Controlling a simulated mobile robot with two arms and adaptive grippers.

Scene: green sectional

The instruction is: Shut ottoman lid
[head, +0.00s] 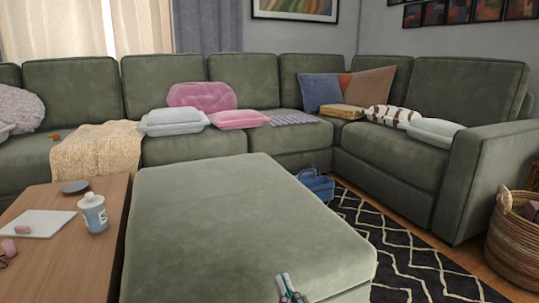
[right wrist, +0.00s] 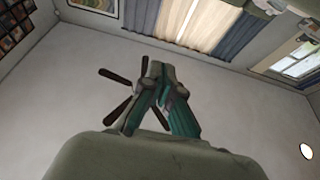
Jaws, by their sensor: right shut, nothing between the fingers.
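The green ottoman (head: 240,220) stands in the middle of the head view, and its padded lid fills most of what shows of it. The lid looks flat and level, with no open gap on the sides that show. Its near edge is cut off by the bottom of the picture, so I cannot tell whether it is fully seated there. My right gripper (head: 288,285) is at the lid's near right part in the head view. It is shut and empty, and its closed fingers also show in the right wrist view (right wrist: 158,72). My left gripper is not in view.
The green sectional (head: 300,135) runs behind and to the right. A blue object (head: 318,186) lies beside the ottoman on the patterned rug (head: 400,250). A wicker basket (head: 515,240) stands far right.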

